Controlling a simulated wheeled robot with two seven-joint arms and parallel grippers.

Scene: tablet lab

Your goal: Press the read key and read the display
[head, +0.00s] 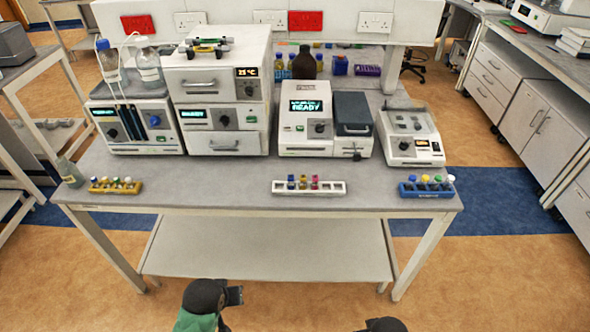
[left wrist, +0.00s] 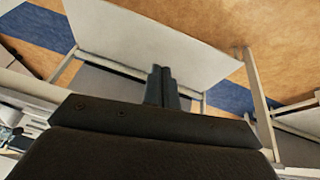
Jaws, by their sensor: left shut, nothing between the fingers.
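Several bench instruments have displays, and I cannot tell which key is the read key. My left gripper (left wrist: 161,72) is shut and empty in the left wrist view, well away from the instruments. Only a dark piece of my right arm shows at the bottom edge of the head view; its fingers are out of view.
A yellow rack (head: 115,187), a white rack (head: 309,187) and a blue rack (head: 427,189) hold small capped vials. A stacked instrument (head: 222,90) and a bottle-topped unit (head: 131,125) stand at the left.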

